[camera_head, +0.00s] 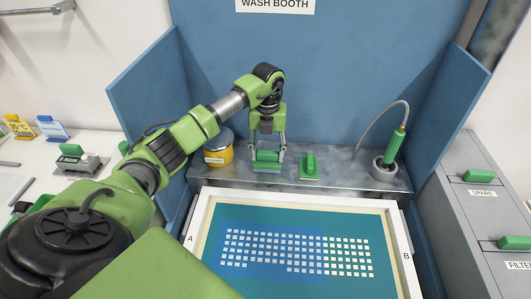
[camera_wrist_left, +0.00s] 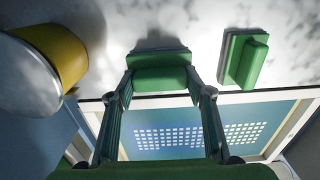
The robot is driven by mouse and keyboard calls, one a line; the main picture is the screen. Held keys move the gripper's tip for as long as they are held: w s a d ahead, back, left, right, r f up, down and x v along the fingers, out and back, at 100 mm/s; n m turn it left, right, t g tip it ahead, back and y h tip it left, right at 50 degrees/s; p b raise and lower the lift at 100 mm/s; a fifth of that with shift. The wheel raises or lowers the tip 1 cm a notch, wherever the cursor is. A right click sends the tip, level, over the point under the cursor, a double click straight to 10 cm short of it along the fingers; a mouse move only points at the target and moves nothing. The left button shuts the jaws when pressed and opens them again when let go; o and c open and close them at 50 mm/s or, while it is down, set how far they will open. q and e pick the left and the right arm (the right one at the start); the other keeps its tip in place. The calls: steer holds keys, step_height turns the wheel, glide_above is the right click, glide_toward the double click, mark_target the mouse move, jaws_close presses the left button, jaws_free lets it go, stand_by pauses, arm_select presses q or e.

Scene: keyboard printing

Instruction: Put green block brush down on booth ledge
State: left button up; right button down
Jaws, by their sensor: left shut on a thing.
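My left gripper (camera_head: 267,151) reaches into the wash booth from the left. It is shut on a green block brush (camera_head: 266,161), which lies across between its fingers, at or just above the grey metal booth ledge (camera_head: 343,174). I cannot tell for sure whether the brush touches the ledge. In the left wrist view the held brush (camera_wrist_left: 160,79) sits between the two fingertips (camera_wrist_left: 160,86). A second green brush with an upright grip (camera_head: 310,167) stands on the ledge just right of it, apart from the gripper. My right gripper is not in view.
A yellow jar with a grey lid (camera_head: 218,147) stands on the ledge to the left. A green sprayer in a round holder (camera_head: 389,156) stands to the right. A framed teal screen (camera_head: 300,216) lies in front. The blue booth wall (camera_head: 325,60) rises behind.

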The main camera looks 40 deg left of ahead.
mark_target(269, 152)
arm_select(q)
steer(key=o, duration=1.6)
steer(key=shift+w+d+f, duration=0.15)
steer(key=shift+w+d, duration=0.05)
steer(key=shift+d, duration=0.05)
steer(key=shift+a, duration=0.15)
steer(key=shift+s+r, duration=0.1)
steer(key=shift+r, duration=0.55)
step_height(269, 152, up, 11)
steer(key=b, duration=0.2)
steer(key=shift+b, duration=0.35)
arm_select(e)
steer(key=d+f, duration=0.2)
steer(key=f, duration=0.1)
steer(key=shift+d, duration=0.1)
